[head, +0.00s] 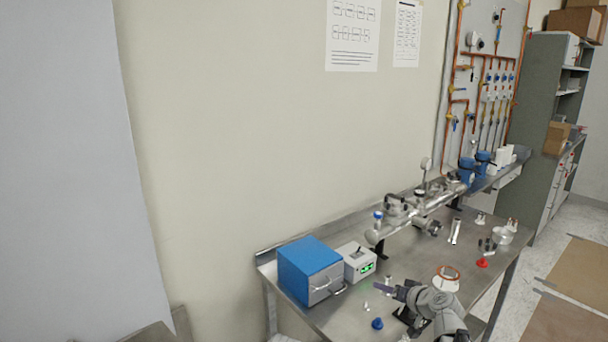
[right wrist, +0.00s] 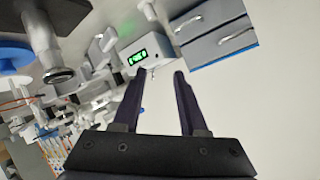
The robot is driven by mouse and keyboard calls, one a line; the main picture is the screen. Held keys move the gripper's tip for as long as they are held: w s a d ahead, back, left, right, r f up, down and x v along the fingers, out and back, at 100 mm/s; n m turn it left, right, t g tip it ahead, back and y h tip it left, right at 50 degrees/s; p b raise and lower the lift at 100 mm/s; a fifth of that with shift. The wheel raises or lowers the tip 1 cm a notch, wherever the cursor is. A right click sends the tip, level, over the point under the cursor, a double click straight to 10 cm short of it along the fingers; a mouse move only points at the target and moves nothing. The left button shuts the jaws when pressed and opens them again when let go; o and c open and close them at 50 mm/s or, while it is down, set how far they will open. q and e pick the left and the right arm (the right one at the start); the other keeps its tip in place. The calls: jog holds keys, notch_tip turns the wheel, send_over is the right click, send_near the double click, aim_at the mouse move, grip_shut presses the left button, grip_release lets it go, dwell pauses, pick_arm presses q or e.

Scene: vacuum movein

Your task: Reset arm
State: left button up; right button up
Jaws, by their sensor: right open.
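My right arm comes in from the bottom of the head view, and its gripper (head: 384,287) is over the steel bench (head: 341,313), pointing left. In the right wrist view the right gripper (right wrist: 160,74) has two dark fingers spread apart with nothing between them. Beyond the fingers is a white box with a green display (right wrist: 138,54), which also stands on the bench in the head view (head: 357,261). My left gripper is in neither view.
A blue box with a grey front (head: 310,270) stands at the bench's left end. A metal pipe assembly (head: 402,212) runs along the back. A blue knob (head: 377,323), a copper-coloured ring (head: 448,271) and a red part (head: 482,263) lie near the arm. Copper pipes (head: 459,70) cover a wall panel.

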jog(key=s+a+f+n+g, duration=0.1)
jog(key=s+a, duration=0.1)
jog(key=a, duration=0.1)
jog(key=s+a+f+g+p, duration=0.1)
jog(key=s+a, duration=0.1)
jog(key=a, duration=0.2)
jog(key=s+a+f+n+g, duration=0.1)
jog(key=s+a+g, duration=0.1)
jog(key=a, duration=0.1)
jog(key=shift+s+a+f+n+y+p, duration=0.15)
jog(key=shift+s+a+n+y+p, duration=0.15)
jog(key=shift+s+a+y+p, duration=0.1)
jog(key=s+a+f+n+g+h+p, duration=0.1)
jog(key=s+a+g+h+p, duration=0.1)
jog(key=s, duration=0.9)
jog(key=s+a+f+n+g+h+p, duration=0.1)
jog(key=s+a+g+h, duration=0.3)
jog(key=s, duration=0.7)
jog(key=shift+s+a+f+n+g+h+p, duration=0.2)
jog(key=shift+a+f+n+g+h+p, duration=0.15)
jog(key=shift+f+g+h+p, duration=0.45)
